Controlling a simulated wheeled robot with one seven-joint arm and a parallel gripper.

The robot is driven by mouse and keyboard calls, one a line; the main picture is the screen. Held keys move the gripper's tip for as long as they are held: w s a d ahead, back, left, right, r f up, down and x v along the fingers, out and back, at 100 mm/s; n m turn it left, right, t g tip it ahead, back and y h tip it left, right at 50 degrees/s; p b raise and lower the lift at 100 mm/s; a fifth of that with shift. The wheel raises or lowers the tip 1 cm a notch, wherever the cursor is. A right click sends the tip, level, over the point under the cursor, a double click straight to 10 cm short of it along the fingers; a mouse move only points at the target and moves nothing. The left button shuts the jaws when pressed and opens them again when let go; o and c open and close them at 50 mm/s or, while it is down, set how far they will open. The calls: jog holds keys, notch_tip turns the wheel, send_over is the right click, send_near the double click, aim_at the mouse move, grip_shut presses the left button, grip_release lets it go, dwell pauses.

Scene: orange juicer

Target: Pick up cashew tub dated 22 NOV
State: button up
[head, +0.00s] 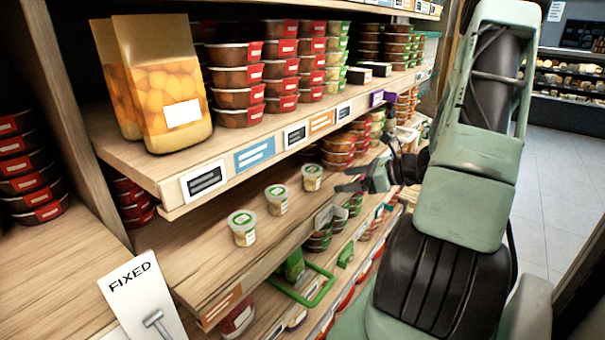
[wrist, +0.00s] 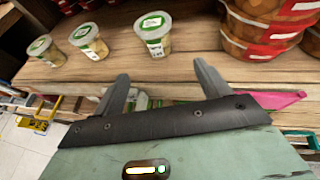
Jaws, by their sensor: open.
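Three small clear tubs with green lids stand upright in a row on the middle wooden shelf: a near one (head: 242,229), a middle one (head: 277,200) and a far one (head: 312,178). The wrist view shows them as the left tub (wrist: 45,49), the centre tub (wrist: 88,42) and the right tub (wrist: 154,34). Their labels are too small to read, so I cannot tell which is dated 22 NOV. My gripper (head: 352,179) is open and empty at the shelf's front edge. In the wrist view its fingers (wrist: 160,75) point toward the right tub, apart from it.
Stacked red-labelled tubs (wrist: 262,28) stand right of the row in the wrist view. The upper shelf (head: 130,150) overhangs the row and holds an orange pouch (head: 165,85). A "FIXED" sign (head: 140,295) stands at lower left. Bare shelf surrounds the three tubs.

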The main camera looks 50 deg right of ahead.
aim_at(314, 170)
jog(key=w+a+p, duration=0.1)
jog(key=w, duration=0.2)
jog(key=w+a+p, duration=0.1)
jog(key=w+p, duration=0.1)
jog(key=w, duration=0.2)
jog(key=w+a+p, duration=0.1)
jog(key=w, duration=0.2)
jog(key=shift+w+a+r+p, duration=0.15)
jog(key=shift+w+a+p, duration=0.15)
jog(key=shift+w+p, duration=0.1)
jog(key=shift+w+a+f, duration=0.1)
jog(key=shift+w+f, duration=0.25)
jog(key=shift+w, duration=0.05)
jog(key=c, duration=1)
